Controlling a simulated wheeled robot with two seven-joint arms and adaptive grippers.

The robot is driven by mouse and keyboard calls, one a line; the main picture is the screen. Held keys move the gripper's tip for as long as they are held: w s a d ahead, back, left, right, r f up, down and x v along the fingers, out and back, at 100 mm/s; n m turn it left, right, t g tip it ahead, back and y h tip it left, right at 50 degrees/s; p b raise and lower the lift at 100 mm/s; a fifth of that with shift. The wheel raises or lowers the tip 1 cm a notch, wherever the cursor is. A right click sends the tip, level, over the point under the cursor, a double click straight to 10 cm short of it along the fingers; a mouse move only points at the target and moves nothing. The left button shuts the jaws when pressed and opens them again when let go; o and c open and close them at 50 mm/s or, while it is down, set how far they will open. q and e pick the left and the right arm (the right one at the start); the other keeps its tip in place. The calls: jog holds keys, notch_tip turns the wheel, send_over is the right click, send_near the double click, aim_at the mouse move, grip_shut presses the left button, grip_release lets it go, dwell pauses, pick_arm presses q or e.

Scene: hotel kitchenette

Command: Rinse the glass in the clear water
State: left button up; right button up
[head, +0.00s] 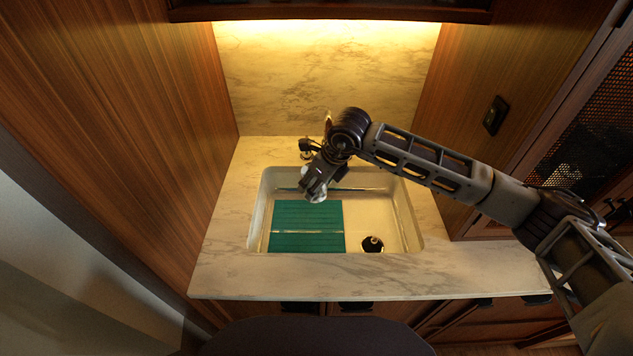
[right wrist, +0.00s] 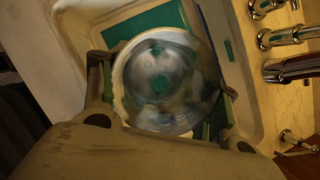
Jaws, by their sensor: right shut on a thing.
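My right gripper (head: 318,183) is over the left part of the white sink (head: 256,215), near its back edge. It is shut on a clear glass (head: 313,195). In the right wrist view the round glass (right wrist: 168,82) sits between the two fingers of the gripper (right wrist: 170,90), and the sink shows behind it. I cannot tell whether the glass touches water; no clear water surface can be made out. My left gripper is not in view.
A teal mat (head: 305,215) lies in the left of the sink, with a pale bar across it. A dark drain (head: 372,245) is at the right. A chrome tap (right wrist: 290,38) stands behind the sink.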

jog(key=shift+f, duration=0.15)
notch_tip(320, 180, down, 21)
jog(key=b, duration=1.1)
jog(key=shift+f, duration=0.2)
jog(key=shift+f+b, duration=0.65)
jog(key=shift+b, duration=0.15)
jog(key=shift+f+b, duration=0.5)
jog(key=shift+f, duration=0.35)
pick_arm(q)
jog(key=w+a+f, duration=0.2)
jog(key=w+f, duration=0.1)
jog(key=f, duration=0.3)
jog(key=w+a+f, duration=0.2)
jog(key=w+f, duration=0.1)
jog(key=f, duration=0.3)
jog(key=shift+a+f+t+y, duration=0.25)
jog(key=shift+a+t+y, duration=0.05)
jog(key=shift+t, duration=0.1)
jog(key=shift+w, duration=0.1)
